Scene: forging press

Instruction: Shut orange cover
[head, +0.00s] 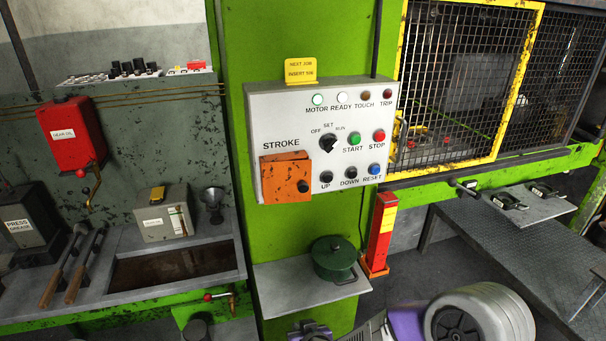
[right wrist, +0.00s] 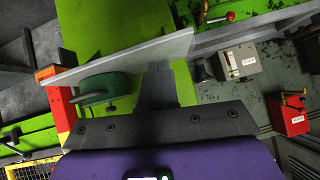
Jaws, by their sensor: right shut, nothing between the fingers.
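The orange cover (head: 285,180) is on the lower left of the grey control panel (head: 258,115), under the word STROKE. It is scuffed, with a black knob at its right side. It stands out from the panel; I cannot tell exactly how far it is swung. My right gripper (head: 365,328) is low at the bottom edge of the head view, below and right of the cover and apart from it, its tips not clear there. In the right wrist view the right gripper (right wrist: 157,66) is shut and empty, before a shelf. The cover is not visible there. My left gripper is not in view.
A small shelf (head: 270,280) with a green pot (head: 333,260) juts out below the panel. A red and yellow post (head: 381,230) stands right of it. A yellow-framed mesh guard (head: 465,75) is at the right. The space before the panel looks clear.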

